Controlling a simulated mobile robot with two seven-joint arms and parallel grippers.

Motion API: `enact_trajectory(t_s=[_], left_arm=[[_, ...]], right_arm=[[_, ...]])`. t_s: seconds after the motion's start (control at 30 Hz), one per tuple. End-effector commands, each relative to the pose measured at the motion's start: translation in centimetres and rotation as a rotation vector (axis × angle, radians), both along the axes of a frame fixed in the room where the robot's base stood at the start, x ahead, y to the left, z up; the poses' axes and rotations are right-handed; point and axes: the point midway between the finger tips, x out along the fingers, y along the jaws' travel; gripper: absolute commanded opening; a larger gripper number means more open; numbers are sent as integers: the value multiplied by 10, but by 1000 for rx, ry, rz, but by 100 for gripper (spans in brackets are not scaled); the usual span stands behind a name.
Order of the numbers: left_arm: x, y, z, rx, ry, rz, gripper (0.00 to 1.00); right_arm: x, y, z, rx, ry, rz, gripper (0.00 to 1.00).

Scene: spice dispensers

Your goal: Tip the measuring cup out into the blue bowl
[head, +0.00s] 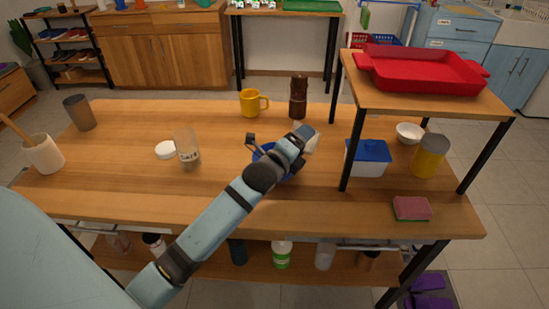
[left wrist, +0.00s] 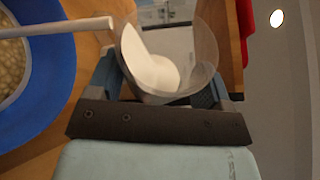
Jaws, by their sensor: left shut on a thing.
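The blue bowl (head: 287,176) stands on the wooden table, partly hidden by my left arm. In the left wrist view the bowl (left wrist: 62,95) is at the left edge, with pale grains inside. My left gripper (head: 303,142) is at the bowl's right side, its fingers mostly hidden in the head view. In the left wrist view it (left wrist: 163,85) is shut on the clear measuring cup (left wrist: 205,55), which has something smooth and white in it. A pale bar, perhaps its handle, reaches left over the bowl. The cup looks tilted; I see nothing falling. My right gripper is not in view.
A glass jar (head: 187,155) and a white lid (head: 165,150) are left of the bowl. A yellow mug (head: 252,103) and a brown mill (head: 298,97) stand behind it. A raised shelf (head: 415,91) with a red tray (head: 420,72) is at the right. The front left table is clear.

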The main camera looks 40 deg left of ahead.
Motion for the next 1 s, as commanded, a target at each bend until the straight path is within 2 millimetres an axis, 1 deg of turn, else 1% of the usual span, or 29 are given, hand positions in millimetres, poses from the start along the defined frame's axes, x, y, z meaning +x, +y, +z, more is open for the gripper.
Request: enact_trajectory(t_s=[0.6,1.0], left_arm=[[7,5,-4,-58,-20,-2,45],[11,8,-6,-97,-34,-3,45]], right_arm=[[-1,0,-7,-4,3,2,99],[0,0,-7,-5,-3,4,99]])
